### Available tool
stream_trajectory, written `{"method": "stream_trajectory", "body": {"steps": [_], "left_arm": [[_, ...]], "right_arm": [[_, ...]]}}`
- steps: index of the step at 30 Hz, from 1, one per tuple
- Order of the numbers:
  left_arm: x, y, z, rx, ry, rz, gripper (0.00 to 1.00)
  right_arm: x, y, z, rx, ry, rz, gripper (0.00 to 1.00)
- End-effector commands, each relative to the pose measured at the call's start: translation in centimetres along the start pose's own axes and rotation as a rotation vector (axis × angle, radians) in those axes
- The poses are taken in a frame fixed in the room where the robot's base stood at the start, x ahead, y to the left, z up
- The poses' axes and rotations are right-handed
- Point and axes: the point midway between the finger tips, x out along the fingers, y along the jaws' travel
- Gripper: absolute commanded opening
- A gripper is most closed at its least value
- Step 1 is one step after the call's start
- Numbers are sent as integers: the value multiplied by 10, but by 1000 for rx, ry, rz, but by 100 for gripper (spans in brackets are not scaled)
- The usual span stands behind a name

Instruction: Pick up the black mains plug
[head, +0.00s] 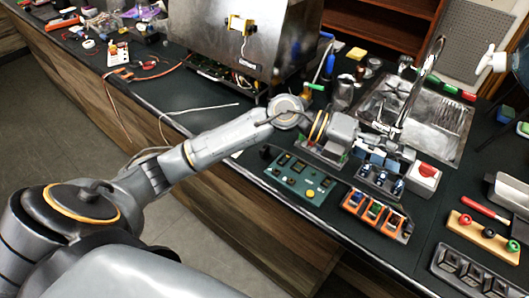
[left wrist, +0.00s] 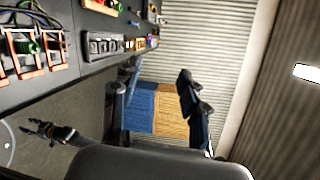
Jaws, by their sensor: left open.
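I cannot make out the black mains plug for certain in either view. My left gripper (head: 388,160) is above the bench, between the row of small devices and the sink. In the left wrist view its two dark fingers (left wrist: 158,75) stand wide apart, with nothing between them. They point past the bench towards a blue and wooden surface and a ribbed wall. A dark jointed shape at the lower left of the left wrist view may be my right gripper; its state is unclear.
A green control box (head: 299,177), orange-framed modules (head: 376,211) and a red-knobbed switch box (head: 423,177) crowd the front of the bench. A metal sink (head: 440,125) lies behind. A large steel housing (head: 240,35) stands at the back. Pale cable crosses clear bench at left.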

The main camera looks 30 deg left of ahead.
Motion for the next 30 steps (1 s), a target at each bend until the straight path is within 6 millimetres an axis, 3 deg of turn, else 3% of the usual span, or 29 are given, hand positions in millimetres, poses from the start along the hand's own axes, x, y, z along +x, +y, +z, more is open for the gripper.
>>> {"method": "stream_trajectory", "body": {"steps": [3,5,7,12,15,20,30], "left_arm": [[-42,59,10,100,166,378,44],[-76,86,19,113,227,576,44],[-123,108,31,101,273,793,44],[-227,124,53,9,310,1192,44],[-264,121,58,-44,309,1321,44],[-284,127,56,-82,314,1392,44],[-274,186,39,-82,315,1389,44]], "right_arm": [[0,2,1,0,-1,2,41],[0,3,1,0,-1,4,41],[0,4,1,0,-1,5,41],[0,6,2,-1,-1,7,41],[0,6,1,-1,-1,7,41],[-4,6,1,-1,-1,7,41],[-21,5,0,-1,-1,6,41]]}}
